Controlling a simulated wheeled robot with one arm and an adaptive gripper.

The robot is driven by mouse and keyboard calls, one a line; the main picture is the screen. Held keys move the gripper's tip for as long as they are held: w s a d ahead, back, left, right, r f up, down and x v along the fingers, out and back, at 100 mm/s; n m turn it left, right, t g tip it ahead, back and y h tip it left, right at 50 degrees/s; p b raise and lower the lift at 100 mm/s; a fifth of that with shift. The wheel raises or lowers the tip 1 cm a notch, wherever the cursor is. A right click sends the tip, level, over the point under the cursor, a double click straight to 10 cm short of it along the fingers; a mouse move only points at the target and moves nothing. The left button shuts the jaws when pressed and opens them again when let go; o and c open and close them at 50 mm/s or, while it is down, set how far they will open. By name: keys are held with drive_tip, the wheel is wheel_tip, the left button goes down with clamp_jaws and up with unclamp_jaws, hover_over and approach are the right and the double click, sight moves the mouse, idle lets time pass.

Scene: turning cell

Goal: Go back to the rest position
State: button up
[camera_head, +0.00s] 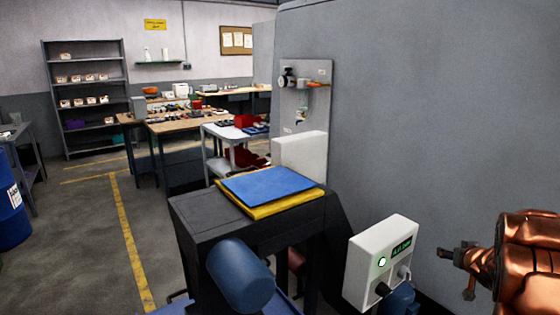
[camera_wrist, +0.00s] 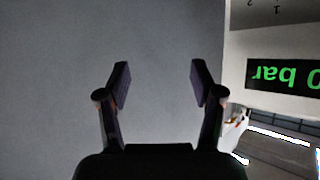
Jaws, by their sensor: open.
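My gripper (camera_head: 456,270) is at the lower right in the head view, at the end of my copper-coloured arm, in front of the grey wall. In the wrist view, the two dark fingers of my gripper (camera_wrist: 160,82) stand apart with nothing between them. Plain grey wall shows behind them. A white control box (camera_head: 380,262) with a small green display stands just left of my gripper in the head view. Large green characters on a dark display (camera_wrist: 284,76), upside down, show at the right of the wrist view.
A dark stand (camera_head: 205,215) bears a blue plate (camera_head: 268,185) over a yellow one. A blue cylinder (camera_head: 240,275) sticks out in front. A white cart (camera_head: 222,132), workbenches and a shelf rack (camera_head: 85,90) stand behind. Floor is open at left, near a blue drum (camera_head: 10,205).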

drive_tip(key=s+a+r+m+g+h, duration=0.1)
drive_tip(key=s+a+r+g, duration=0.2)
drive_tip(key=s+a, duration=0.25)
drive_tip(key=s+a+r+g+h, duration=0.1)
drive_tip(key=s+a+r+g, duration=0.15)
drive_tip(key=s+a, duration=0.3)
drive_tip(key=s+a+f+n+g+y, duration=0.1)
drive_tip(key=s+a+g, duration=0.3)
drive_tip(key=s+a, duration=0.9)
drive_tip(key=s+a+f+n+g+y, duration=0.1)
drive_tip(key=s+a+n+g+y, duration=0.2)
drive_tip(key=s+a, duration=1.1)
drive_tip(key=s+g+y, duration=0.1)
drive_tip(key=s, duration=0.5)
drive_tip(key=shift+a, duration=0.3)
drive_tip(key=shift+f, duration=0.1)
drive_tip(key=shift+c, duration=0.3)
